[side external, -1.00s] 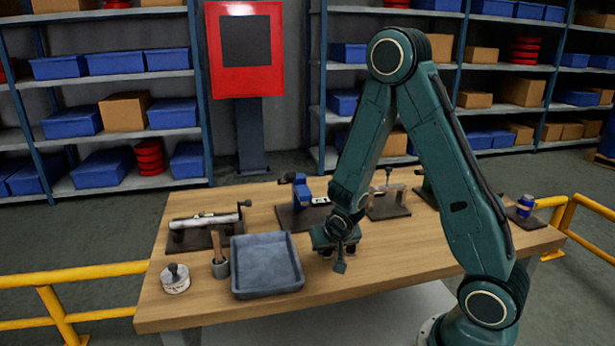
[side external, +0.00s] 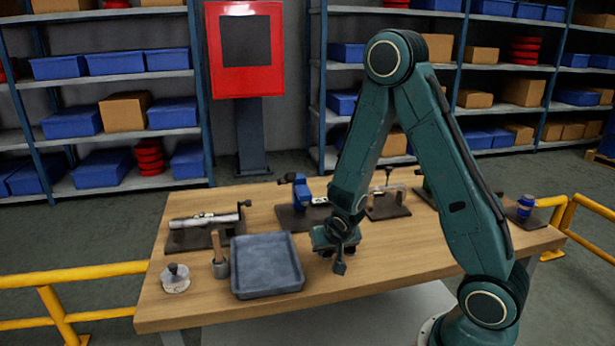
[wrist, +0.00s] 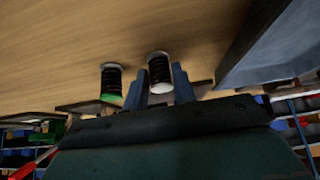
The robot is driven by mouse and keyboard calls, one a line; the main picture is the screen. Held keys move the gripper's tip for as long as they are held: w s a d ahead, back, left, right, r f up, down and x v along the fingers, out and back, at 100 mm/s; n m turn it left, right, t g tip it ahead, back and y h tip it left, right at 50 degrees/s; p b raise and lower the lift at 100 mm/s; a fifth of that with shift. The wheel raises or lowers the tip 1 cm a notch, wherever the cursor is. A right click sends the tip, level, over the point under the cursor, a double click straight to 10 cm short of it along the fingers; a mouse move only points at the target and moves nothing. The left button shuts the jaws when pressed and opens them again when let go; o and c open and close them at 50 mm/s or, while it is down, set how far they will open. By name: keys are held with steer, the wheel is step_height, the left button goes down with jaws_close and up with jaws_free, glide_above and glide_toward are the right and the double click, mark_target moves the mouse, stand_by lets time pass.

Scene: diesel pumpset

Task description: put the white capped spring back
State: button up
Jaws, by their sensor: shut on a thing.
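The white capped spring (wrist: 160,73) is a black coil with pale ends. In the wrist view it sits between the two blue-grey fingers of my gripper (wrist: 157,84), which is shut on it. A second black spring with a green cap (wrist: 111,82) is just left of the fingers in the wrist view. In the side view my gripper (side external: 335,252) is low over the table, right of the grey tray. The springs cannot be made out clearly in that view.
The grey tray (side external: 238,283) is on the wooden table (side external: 400,268). A mortar-like cup (side external: 220,266) with a wooden handle and a small round jar (side external: 175,280) stand left of it. Dark fixture boards line the back. The front right table is clear.

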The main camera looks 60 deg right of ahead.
steer(key=o, duration=0.9)
steer(key=shift+r, duration=0.15)
steer(key=shift+v, duration=2.4)
step_height(320, 180, up, 8)
